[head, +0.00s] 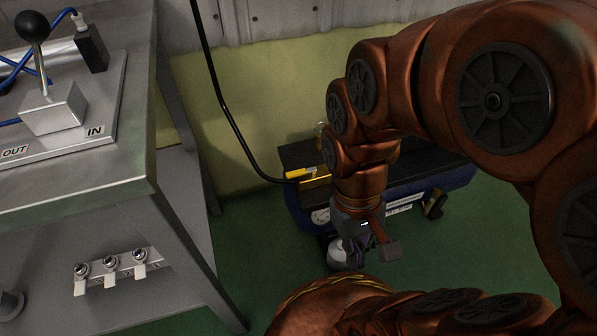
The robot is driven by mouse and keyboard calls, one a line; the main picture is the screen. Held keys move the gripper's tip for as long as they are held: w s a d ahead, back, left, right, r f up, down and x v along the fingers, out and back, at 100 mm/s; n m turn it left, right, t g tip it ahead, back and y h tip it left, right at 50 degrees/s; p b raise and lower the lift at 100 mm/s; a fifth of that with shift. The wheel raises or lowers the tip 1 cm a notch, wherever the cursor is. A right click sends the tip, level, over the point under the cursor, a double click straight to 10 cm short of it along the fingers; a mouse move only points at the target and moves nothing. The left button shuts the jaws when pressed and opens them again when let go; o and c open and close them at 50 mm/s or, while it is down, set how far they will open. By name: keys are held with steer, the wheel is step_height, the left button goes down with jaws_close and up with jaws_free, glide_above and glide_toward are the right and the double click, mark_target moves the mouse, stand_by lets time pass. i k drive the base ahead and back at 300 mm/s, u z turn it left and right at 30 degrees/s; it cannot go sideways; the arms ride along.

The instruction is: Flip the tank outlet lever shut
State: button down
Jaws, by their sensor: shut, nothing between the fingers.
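The tank (455,188), dark blue with a black top, lies on the floor behind my arm and partly hidden by it. The outlet lever (298,174) is yellow and sits at a brass fitting (318,180) on the tank's left end. It points left, roughly along the black hose joined there. My gripper (354,250) points down in front of the tank, to the right of and below the lever in the picture, apart from it. It is shut and empty.
A black hose (222,105) hangs down along the wall to the fitting. A round gauge (320,216) shows on the tank's front. A steel bench (110,195) with a black-knobbed lever (32,27) stands at left. Green floor is free between bench and tank.

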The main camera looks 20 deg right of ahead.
mark_target(300, 172)
steer(key=z, duration=1.55)
steer(key=k, duration=1.65)
steer(key=u, duration=1.55)
